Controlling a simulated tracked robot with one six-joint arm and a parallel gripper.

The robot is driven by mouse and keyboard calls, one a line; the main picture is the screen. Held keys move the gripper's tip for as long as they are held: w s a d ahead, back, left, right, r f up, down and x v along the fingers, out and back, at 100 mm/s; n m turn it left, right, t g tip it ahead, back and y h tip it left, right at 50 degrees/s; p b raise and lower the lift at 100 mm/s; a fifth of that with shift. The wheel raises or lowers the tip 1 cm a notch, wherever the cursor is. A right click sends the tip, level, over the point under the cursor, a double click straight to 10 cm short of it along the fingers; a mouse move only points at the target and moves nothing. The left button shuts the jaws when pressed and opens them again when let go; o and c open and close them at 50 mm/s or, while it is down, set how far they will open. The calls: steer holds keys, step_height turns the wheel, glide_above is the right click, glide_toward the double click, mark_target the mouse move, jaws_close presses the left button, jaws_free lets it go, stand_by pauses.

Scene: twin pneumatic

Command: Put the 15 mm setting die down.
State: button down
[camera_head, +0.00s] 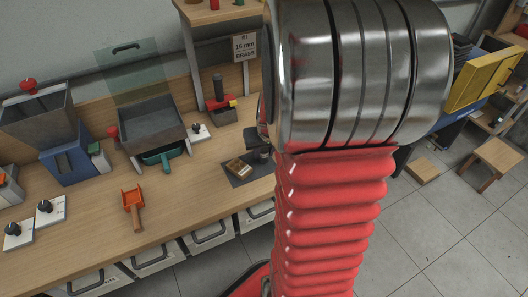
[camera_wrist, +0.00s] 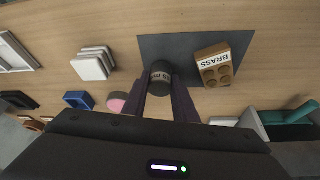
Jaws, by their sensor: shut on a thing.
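The 15 mm setting die (camera_wrist: 161,76) is a short dark cylinder with a pale "15 mm" label. In the wrist view it sits between the tips of my gripper (camera_wrist: 162,88), which is shut on it. It is over the lower left part of a dark grey mat (camera_wrist: 192,42); I cannot tell whether it touches the mat. The mat also shows in the head view (camera_head: 237,181), at the bench's front edge, partly behind my arm. In the head view, my arm hides most of my gripper and the die cannot be made out clearly.
A pink round piece (camera_wrist: 118,102), white blocks (camera_wrist: 95,64) and a blue tray (camera_wrist: 79,100) are to the left. An orange scoop (camera_head: 134,206) lies on the bench. A "15 mm" sign (camera_head: 245,48) hangs behind.

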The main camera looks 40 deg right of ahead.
steer(key=shift+f, duration=0.25)
steer(key=c, duration=1.4)
jaws_free()
steer(key=shift+f, duration=0.1)
steer(key=shift+c, duration=0.2)
steer(key=v, duration=1.2)
